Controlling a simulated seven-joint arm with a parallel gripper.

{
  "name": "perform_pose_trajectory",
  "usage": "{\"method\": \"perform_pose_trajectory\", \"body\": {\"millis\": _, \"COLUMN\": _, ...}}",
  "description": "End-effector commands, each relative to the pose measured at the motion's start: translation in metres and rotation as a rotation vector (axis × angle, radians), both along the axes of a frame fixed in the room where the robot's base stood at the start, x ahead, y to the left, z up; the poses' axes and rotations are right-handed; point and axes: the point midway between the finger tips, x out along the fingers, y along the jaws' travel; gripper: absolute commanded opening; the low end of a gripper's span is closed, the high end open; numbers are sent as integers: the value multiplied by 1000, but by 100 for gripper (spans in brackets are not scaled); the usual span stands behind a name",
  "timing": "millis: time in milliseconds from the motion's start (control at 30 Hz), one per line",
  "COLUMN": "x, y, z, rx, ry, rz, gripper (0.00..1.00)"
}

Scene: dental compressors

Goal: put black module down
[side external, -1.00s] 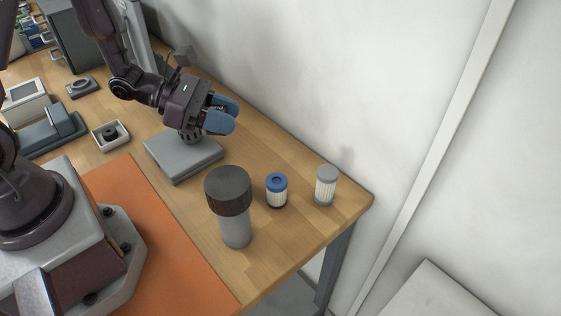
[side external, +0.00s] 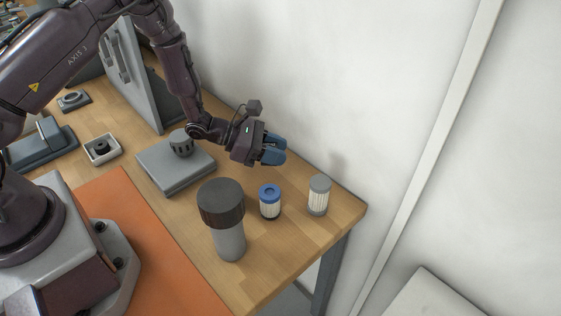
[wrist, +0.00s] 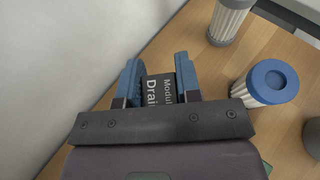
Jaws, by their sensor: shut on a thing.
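My gripper (side external: 272,150) is shut on the black module (wrist: 160,89), which shows between the blue fingers in the wrist view (wrist: 158,80) with white lettering reading "Modul" and "Drai". In the side external view the module is hidden by the fingers. The gripper is above the back right part of the wooden table (side external: 290,255), near the wall. It is behind the blue-topped filter and left of the grey-topped filter. Whether the module touches the table cannot be told.
A blue-topped filter (side external: 270,202) and a grey-topped filter (side external: 318,195) stand near the right edge. A tall grey canister with a dark cap (side external: 221,205) is in front. A grey plate (side external: 160,172) with a round dark knob (side external: 181,143) lies to the left.

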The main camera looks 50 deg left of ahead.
Motion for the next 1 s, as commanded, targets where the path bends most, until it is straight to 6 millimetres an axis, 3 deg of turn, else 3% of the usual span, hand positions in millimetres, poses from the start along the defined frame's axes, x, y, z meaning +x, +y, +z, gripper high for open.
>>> {"method": "perform_pose_trajectory", "body": {"millis": 200, "x": 13, "y": -2, "z": -16, "rx": 0, "ry": 0, "rz": -1, "gripper": 8}}
{"method": "perform_pose_trajectory", "body": {"millis": 400, "x": 13, "y": -1, "z": -43, "rx": 0, "ry": 0, "rz": -1, "gripper": 8}}
{"method": "perform_pose_trajectory", "body": {"millis": 800, "x": 13, "y": -1, "z": -47, "rx": -1, "ry": -1, "rz": 0, "gripper": 8}}
{"method": "perform_pose_trajectory", "body": {"millis": 833, "x": 13, "y": -1, "z": -47, "rx": 0, "ry": -1, "rz": 0, "gripper": 36}}
{"method": "perform_pose_trajectory", "body": {"millis": 933, "x": 13, "y": -1, "z": -47, "rx": 0, "ry": -1, "rz": 0, "gripper": 57}}
{"method": "perform_pose_trajectory", "body": {"millis": 1000, "x": 13, "y": -1, "z": -47, "rx": 0, "ry": -1, "rz": 0, "gripper": 57}}
